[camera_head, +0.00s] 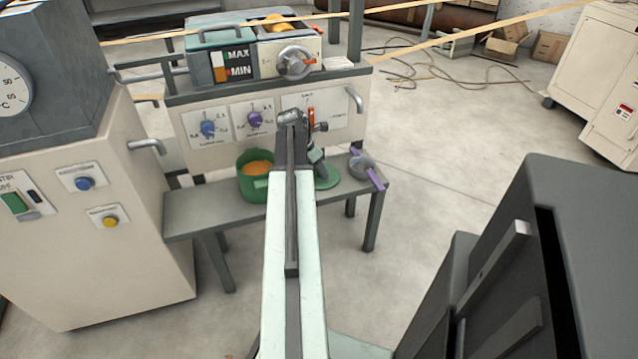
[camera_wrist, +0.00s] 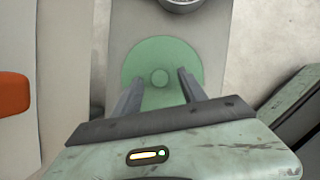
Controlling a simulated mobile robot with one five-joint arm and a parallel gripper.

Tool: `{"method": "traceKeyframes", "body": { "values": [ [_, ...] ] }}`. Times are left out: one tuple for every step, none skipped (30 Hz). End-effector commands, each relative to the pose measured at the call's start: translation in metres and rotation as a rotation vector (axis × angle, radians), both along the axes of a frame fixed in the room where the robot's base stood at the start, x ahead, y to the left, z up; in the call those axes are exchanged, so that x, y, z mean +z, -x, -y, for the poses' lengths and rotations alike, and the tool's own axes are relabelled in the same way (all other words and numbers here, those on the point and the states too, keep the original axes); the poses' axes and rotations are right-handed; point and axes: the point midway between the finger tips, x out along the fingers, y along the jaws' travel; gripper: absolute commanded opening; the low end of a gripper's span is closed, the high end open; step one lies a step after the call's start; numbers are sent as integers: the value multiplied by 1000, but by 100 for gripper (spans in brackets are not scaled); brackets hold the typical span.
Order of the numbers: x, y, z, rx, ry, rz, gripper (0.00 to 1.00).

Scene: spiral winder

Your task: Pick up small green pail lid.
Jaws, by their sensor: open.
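The small green pail lid (camera_wrist: 188,62) is a flat green disc with a round knob (camera_wrist: 159,77) at its middle. It lies on the grey bench (camera_head: 226,207), and in the head view the lid (camera_head: 327,178) is partly hidden by my arm. My gripper (camera_wrist: 157,82) is open above the lid in the wrist view, with its two fingers on either side of the knob. I cannot tell how high the fingertips are over the lid. A green pail (camera_head: 252,187) with orange contents stands on the bench to the left of my arm.
A small grey pot (camera_head: 362,165) with a purple handle (camera_head: 376,178) stands on the bench right of the lid. Behind the bench is a machine panel with blue and purple knobs (camera_head: 255,119). Open floor (camera_head: 440,150) lies to the right.

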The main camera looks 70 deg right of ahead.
Motion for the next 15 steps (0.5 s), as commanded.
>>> {"method": "traceKeyframes", "body": {
  "values": [
    [-4, 0, 1, 0, 0, 0, 50],
    [-3, 0, 1, 0, 0, 0, 50],
    [-1, 0, 1, 0, 0, 0, 50],
    [-1, 0, 1, 1, 0, 0, 50],
    [0, 0, 1, 1, 0, 0, 50],
    [0, 0, 0, 1, 0, 0, 47],
    [0, 0, 1, 1, 0, 0, 38],
    [0, 0, 1, 1, 0, 0, 30],
    [0, 0, 0, 1, 0, 0, 19],
    [0, 0, 0, 1, 0, 0, 11],
    [0, 0, 0, 1, 0, 0, 2],
    [0, 0, 0, 1, 0, 0, 0],
    [0, 0, 0, 1, 0, 0, 0],
    [0, 0, 0, 1, 0, 0, 0],
    [0, 0, 0, 1, 0, 0, 0]
  ]
}}
